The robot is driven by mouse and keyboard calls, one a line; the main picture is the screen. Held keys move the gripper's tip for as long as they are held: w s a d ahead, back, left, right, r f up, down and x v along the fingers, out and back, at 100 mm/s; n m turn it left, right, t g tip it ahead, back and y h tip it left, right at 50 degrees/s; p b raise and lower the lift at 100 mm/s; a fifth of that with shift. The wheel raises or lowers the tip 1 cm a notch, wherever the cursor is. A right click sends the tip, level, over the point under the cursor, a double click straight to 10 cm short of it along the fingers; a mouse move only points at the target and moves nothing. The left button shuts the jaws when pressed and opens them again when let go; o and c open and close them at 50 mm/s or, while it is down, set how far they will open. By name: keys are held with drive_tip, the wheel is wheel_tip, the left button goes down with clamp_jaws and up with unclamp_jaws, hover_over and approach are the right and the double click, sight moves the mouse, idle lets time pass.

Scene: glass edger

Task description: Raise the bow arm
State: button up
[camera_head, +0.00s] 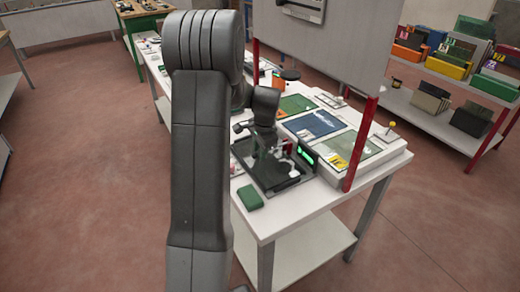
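The glass edger (256,178) is a low dark machine with a tray-like base near the front left of the white workbench (320,197). A lit green display (305,154) is at its right side. Small light parts show near its middle; I cannot make out the bow arm for certain among the dark parts. My grey arm crosses the left half of the view and reaches behind itself to the bench. My gripper (262,143) is small and dark, over the back of the edger. Its fingers are too small to tell whether they are open or touch anything.
A green box (250,197) lies at the bench's front left corner. Coloured sheets, including a blue one (314,124), lie behind and right of the edger. A red post (361,143) rises at the bench's right. Shelves with colourful bins (454,70) stand far right. Floor is clear at front right.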

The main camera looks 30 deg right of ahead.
clamp_jaws()
drive_tip(key=shift+r, duration=0.15)
